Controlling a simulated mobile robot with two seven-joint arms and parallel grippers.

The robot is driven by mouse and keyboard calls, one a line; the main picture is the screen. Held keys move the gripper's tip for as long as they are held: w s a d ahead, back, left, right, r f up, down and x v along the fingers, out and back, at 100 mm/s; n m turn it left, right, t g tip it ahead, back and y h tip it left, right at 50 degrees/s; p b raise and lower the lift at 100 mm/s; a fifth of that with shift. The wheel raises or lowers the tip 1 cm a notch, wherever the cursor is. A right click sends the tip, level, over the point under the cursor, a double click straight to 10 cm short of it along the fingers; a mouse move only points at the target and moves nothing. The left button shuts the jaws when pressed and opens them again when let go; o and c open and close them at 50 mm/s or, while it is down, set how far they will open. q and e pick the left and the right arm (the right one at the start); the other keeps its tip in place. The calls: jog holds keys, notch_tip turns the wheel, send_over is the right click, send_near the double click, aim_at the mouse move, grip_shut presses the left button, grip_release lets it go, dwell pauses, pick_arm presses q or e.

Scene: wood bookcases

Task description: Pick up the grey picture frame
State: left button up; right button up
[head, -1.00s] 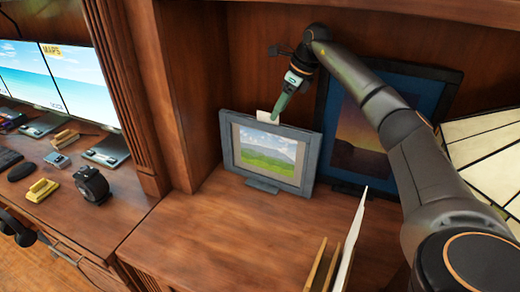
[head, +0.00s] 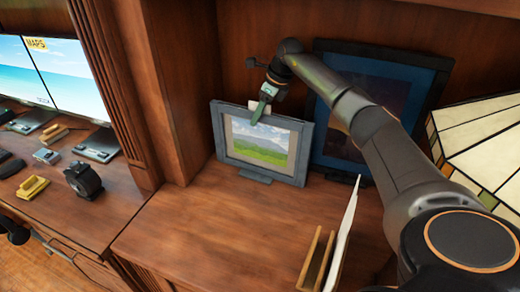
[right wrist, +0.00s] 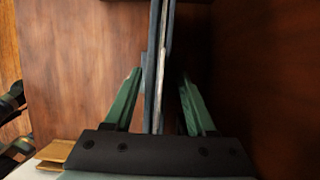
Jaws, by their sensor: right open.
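The grey picture frame (head: 293,167) stands upright on the wooden shelf in the head view and holds a landscape picture with green grass and a mountain. My right gripper (head: 260,110) is at its top edge, pointing down. In the right wrist view the frame shows edge-on as a thin grey strip (right wrist: 157,75) between the two green fingers of my right gripper (right wrist: 155,98). The fingers are open, with a gap on each side of the frame. The left gripper at the far left edge is not clearly visible.
A larger dark blue picture frame (head: 425,88) leans behind to the right. A lamp with a paneled shade (head: 470,140) stands at the right. A wooden holder with a white sheet (head: 342,230) is at the front. The shelf (head: 220,235) before the frame is clear.

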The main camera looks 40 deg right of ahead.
jog(key=shift+f, duration=0.25)
dwell(0.4)
jog(key=shift+c, duration=0.3)
grip_shut()
dwell(1.0)
jog(key=shift+w+r, duration=0.1)
jog(key=shift+r, duration=0.05)
